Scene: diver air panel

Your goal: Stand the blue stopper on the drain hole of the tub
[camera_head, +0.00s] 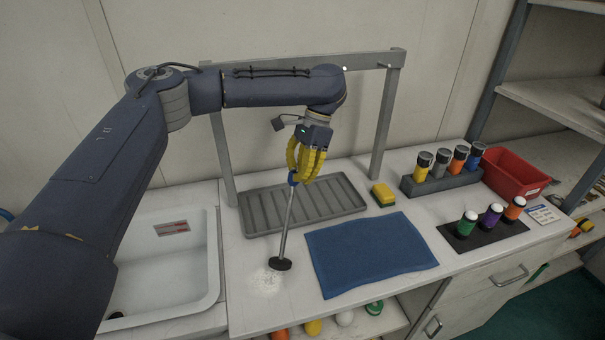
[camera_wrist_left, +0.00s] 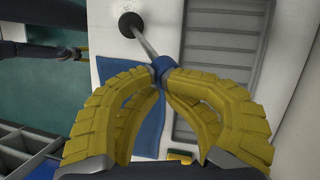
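The blue stopper appears to be the thin metal rod (camera_head: 286,222) with a blue top and a round black foot. My left gripper (camera_head: 294,176) has its yellow fingers closed around the blue top. The rod hangs nearly upright, slightly tilted, its foot over the counter right of the tub; I cannot tell whether it touches. The left wrist view shows the stopper's black foot (camera_wrist_left: 130,24) beyond the fingertips. The white tub (camera_head: 208,255) is partly hidden by my left arm. A dark spot, likely the drain hole (camera_head: 116,315), shows at its near left. What seems my right gripper (camera_wrist_left: 84,57) is small and unclear.
A grey drying tray (camera_head: 262,217) lies under a metal frame (camera_head: 384,125) behind the stopper. A blue cloth (camera_head: 370,255), a yellow sponge (camera_head: 383,194), a bottle rack (camera_head: 440,181) and a red bin (camera_head: 515,172) are to the right. The tub's raised rim separates it from the counter.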

